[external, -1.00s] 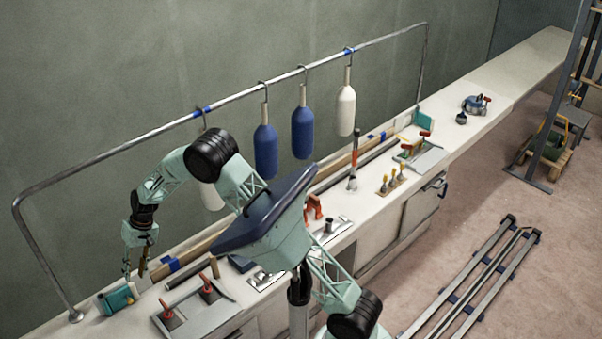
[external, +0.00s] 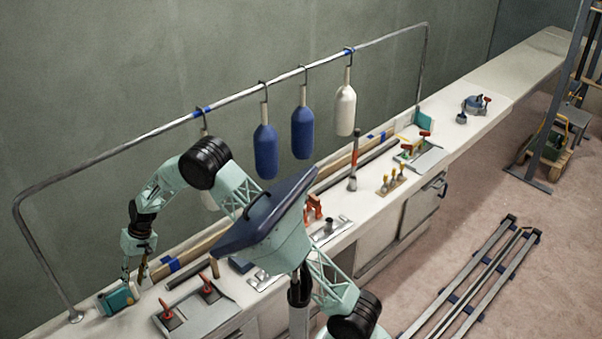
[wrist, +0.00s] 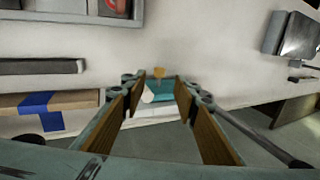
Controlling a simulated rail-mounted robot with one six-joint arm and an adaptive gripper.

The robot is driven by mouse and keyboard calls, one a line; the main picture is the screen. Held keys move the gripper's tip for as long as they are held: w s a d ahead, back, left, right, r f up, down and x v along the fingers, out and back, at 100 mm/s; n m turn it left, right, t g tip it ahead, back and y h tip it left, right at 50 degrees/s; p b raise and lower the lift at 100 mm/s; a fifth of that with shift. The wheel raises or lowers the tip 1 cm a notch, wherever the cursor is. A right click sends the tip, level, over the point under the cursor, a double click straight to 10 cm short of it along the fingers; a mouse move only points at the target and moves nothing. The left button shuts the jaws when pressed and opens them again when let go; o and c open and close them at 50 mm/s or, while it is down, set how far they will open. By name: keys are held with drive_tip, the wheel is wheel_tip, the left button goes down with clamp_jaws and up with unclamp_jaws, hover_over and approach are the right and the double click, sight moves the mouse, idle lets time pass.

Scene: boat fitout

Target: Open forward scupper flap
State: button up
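A teal fixture (external: 116,300) stands on the near-left end of the white bench. I take it for the scupper flap, but cannot tell whether it is the forward one. In the wrist view the teal piece (wrist: 160,91) shows between my fingertips with a white part and a small orange tab (wrist: 159,72) at it. My gripper (external: 136,274) points down just above and beside the fixture. In the wrist view my gripper (wrist: 160,84) is open, its brown finger pads apart. I cannot tell whether the fingers touch the fixture, or how far the flap stands open.
A grey tray (external: 195,310) with red-handled tools lies right of the fixture. A wooden strip with blue tape (external: 172,264) and a dark bar lie behind it. A metal rail (external: 130,141) with hanging blue and white fenders (external: 265,150) runs above the bench. Another teal piece (external: 424,121) stands farther along.

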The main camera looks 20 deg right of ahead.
sight(131, 300)
drive_tip(key=b+x, duration=0.2)
drive_tip(key=x, duration=0.8)
clamp_jaws()
idle(0.4)
